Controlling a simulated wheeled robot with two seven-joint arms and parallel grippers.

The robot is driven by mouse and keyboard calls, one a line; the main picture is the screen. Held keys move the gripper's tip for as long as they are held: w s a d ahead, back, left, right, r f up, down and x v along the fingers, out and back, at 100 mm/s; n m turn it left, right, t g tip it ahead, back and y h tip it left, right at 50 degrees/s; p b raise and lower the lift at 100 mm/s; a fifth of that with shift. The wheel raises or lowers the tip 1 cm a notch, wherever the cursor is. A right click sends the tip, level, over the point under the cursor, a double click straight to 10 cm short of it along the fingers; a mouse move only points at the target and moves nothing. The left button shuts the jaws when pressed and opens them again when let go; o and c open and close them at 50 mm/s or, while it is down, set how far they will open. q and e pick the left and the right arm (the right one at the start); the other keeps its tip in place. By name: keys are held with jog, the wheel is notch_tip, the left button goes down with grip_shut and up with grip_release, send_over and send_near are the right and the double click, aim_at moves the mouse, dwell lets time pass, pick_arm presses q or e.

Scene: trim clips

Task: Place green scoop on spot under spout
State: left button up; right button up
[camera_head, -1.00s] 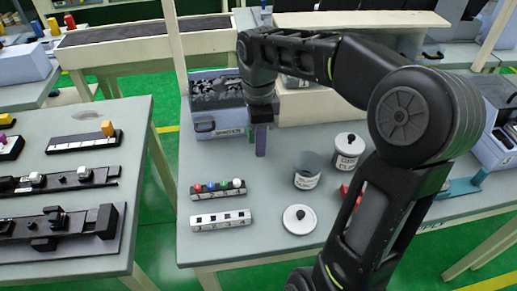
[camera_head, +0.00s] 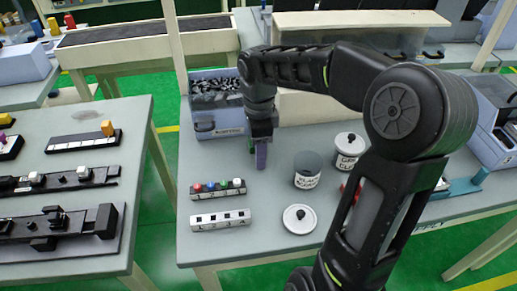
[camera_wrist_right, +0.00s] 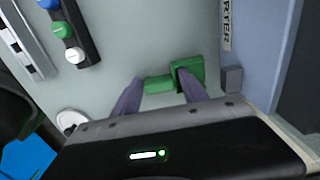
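The green scoop (camera_wrist_right: 160,84) lies in the right wrist view beside the grey-blue bin. A narrower green part lies between my right gripper's (camera_wrist_right: 159,76) purple fingers, and a blockier part is behind the right finger. The fingers are apart around the scoop; I cannot tell whether they touch it. My left gripper is not in view. I cannot make out the spout or the spot under it.
The bin (camera_head: 216,124) holds dark clips. A round lid (camera_head: 299,219), a rack with coloured knobs (camera_head: 217,189) and a white slotted strip (camera_head: 220,221) lie nearer. Bare tabletop surrounds them.

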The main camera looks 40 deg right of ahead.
jog(key=shift+o, duration=1)
jog(key=shift+r, duration=0.15)
jog(key=shift+r, duration=0.2)
notch_tip(320, 180, up, 9)
jog(key=shift+r+p, duration=0.15)
jog(key=shift+p, duration=0.2)
jog(key=shift+r+p, duration=1.2)
jog(key=shift+p, duration=0.05)
